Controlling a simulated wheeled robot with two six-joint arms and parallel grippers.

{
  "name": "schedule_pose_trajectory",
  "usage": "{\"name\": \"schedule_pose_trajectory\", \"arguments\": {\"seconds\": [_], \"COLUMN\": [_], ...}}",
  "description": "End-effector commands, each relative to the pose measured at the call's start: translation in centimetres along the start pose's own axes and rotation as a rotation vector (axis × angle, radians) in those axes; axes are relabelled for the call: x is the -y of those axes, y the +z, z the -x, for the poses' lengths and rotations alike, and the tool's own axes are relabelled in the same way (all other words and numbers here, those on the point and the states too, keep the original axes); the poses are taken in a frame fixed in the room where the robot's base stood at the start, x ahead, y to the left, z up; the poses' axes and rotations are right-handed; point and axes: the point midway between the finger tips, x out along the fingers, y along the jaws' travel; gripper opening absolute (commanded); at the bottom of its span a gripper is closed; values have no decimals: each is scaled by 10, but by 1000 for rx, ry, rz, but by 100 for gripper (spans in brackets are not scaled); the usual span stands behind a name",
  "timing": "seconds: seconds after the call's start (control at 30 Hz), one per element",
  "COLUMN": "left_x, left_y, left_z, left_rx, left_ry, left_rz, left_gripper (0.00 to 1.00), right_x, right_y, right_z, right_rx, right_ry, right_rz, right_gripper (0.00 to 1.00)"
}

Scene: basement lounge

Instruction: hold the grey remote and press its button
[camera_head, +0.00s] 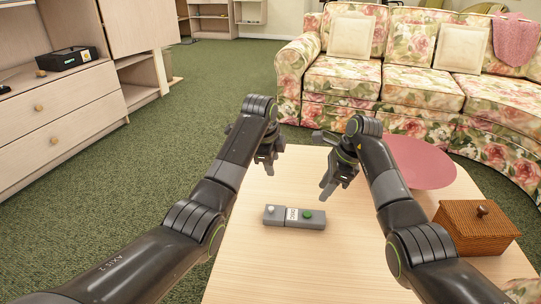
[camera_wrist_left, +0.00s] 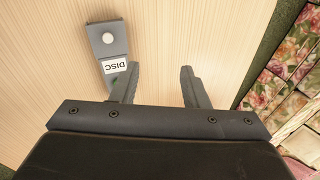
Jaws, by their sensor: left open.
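The grey remote (camera_head: 294,217) lies flat on the light wood table (camera_head: 250,255), in front of and below both grippers. It has a white label reading DISC, a green button to the right of the label and a pale round button at its left end. In the left wrist view the remote (camera_wrist_left: 107,45) lies beyond the left finger, which hides part of it. My left gripper (camera_head: 267,164) is open and empty above the table, apart from the remote. My right gripper (camera_head: 328,189) hangs above the table behind the remote's right end; its fingers look apart with nothing between them.
A pink round mat (camera_head: 418,165) and a brown wicker box (camera_head: 475,228) with a knob are on the table's right side. A floral sofa (camera_head: 400,85) stands behind the table. A wooden cabinet (camera_head: 60,110) stands at the left. The tabletop around the remote is clear.

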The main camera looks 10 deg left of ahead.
Motion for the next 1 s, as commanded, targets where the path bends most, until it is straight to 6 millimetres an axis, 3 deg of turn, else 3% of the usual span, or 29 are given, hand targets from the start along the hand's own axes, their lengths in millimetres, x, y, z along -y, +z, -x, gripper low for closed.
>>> {"name": "schedule_pose_trajectory", "arguments": {"seconds": [0.23, 0.43, 0.67, 1.0], "left_x": [-17, -24, -35, -57], "left_y": [-9, -10, -8, -4], "left_z": [42, 53, 26, -38], "left_rx": [34, 37, 36, 36], "left_ry": [260, 338, 345, 344], "left_rz": [-156, -197, -200, -198], "left_gripper": [41, 41, 41, 41], "right_x": [0, 0, 0, 0], "right_y": [0, 0, 0, 0], "right_z": [0, 0, 0, 0], "right_rx": [0, 0, 0, 0], "right_ry": [0, 0, 0, 0], "right_rz": [0, 0, 0, 0], "right_gripper": [36, 36, 36, 36]}}
